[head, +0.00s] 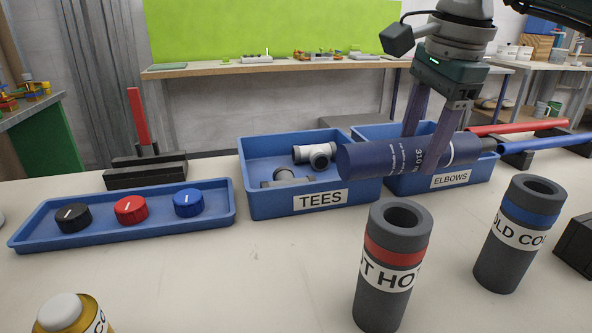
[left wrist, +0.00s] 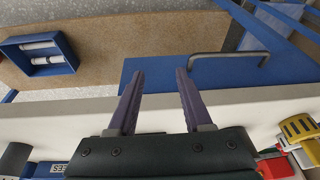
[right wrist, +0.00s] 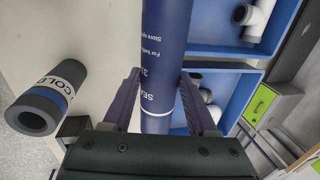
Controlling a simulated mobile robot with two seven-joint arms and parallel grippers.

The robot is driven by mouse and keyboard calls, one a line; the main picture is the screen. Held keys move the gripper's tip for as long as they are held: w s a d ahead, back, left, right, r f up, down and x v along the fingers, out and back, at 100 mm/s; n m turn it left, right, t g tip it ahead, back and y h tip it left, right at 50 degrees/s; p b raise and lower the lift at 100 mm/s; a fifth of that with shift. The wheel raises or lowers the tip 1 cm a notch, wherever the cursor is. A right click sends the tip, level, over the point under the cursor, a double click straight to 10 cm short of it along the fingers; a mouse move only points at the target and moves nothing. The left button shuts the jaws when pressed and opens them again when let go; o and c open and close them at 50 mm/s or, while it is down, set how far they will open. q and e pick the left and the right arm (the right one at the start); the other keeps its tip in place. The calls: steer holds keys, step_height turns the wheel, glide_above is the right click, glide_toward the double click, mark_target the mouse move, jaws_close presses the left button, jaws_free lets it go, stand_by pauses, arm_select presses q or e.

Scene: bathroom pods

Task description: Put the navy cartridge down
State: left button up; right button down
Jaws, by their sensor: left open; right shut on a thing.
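The navy cartridge (head: 378,157) is a dark blue cylinder with white print, lying level in the air in front of and over the bins in the head view. My right gripper (head: 423,150) is shut across it, fingers pointing down. In the right wrist view the cartridge (right wrist: 165,35) runs between the fingers of my right gripper (right wrist: 160,78). My left gripper (left wrist: 160,75) is open and empty in the left wrist view, and is out of the head view.
Blue bins marked TEES (head: 266,205) and ELBOWS (head: 470,180) hold pipe fittings. Dark sleeves marked HOT (head: 381,300) and COLD (head: 500,262) stand in front. A blue tray (head: 130,238) holds black, red and blue knobs. Bare white tabletop (head: 240,280) lies front centre.

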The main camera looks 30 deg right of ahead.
step_height(320, 180, down, 7)
steer(key=shift+f+b, duration=0.2)
steer(key=shift+b, duration=0.1)
steer(key=shift+f, duration=0.15)
steer(key=shift+c, duration=1)
jaws_free()
